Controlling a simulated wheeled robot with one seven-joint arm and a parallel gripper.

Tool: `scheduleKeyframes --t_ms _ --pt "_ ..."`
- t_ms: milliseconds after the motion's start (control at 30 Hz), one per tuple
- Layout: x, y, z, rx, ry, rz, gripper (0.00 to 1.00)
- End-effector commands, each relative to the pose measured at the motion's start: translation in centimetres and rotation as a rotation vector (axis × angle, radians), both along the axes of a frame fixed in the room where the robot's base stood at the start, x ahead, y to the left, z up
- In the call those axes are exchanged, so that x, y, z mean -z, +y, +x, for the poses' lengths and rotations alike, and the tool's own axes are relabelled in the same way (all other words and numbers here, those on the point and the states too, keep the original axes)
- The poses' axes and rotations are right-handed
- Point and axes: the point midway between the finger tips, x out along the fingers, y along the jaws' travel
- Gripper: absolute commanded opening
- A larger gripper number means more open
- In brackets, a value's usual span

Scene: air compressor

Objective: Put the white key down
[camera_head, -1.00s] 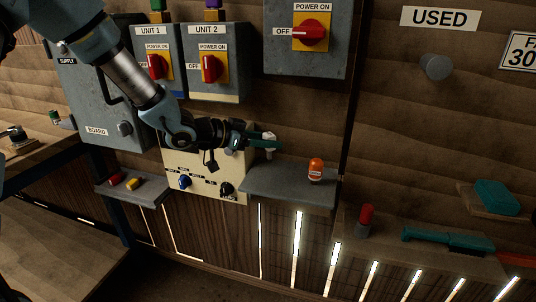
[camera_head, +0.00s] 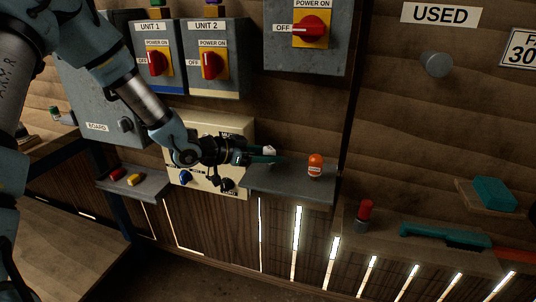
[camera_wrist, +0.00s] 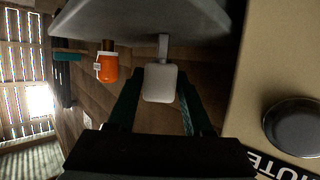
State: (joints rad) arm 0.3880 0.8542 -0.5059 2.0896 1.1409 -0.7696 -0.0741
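The white key (camera_wrist: 160,84) sits between the two fingertips of my gripper (camera_wrist: 161,90) in the wrist view, with a finger against each side of its head. Its grey stem points at the grey shelf (camera_wrist: 120,18). I cannot tell whether the stem end touches the shelf. In the head view, the white key (camera_head: 269,149) shows at the fingertips of my gripper (camera_head: 265,155), low over the left part of the shelf (camera_head: 300,184). The lower part of the key is hidden there.
An orange key (camera_head: 316,165) stands on the same shelf, to the right. A cream panel (camera_head: 236,124) with knobs is behind and left of my gripper. A lower-left shelf (camera_head: 150,190) holds a red and a yellow key. The shelf between the white and orange keys is clear.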

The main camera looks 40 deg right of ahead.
Motion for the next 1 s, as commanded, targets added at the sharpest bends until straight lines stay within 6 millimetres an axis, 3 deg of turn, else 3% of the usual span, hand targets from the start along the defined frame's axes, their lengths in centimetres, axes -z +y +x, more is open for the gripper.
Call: scheduleKeyframes --t_ms 200,533,1000 --pt "0.0 0.0 0.0 0.000 0.000 0.000 0.74" --pt "-0.4 0.4 0.1 -0.001 -0.001 0.000 0.74" --pt "-3.4 8.5 2.0 -0.003 -0.002 0.000 0.74"
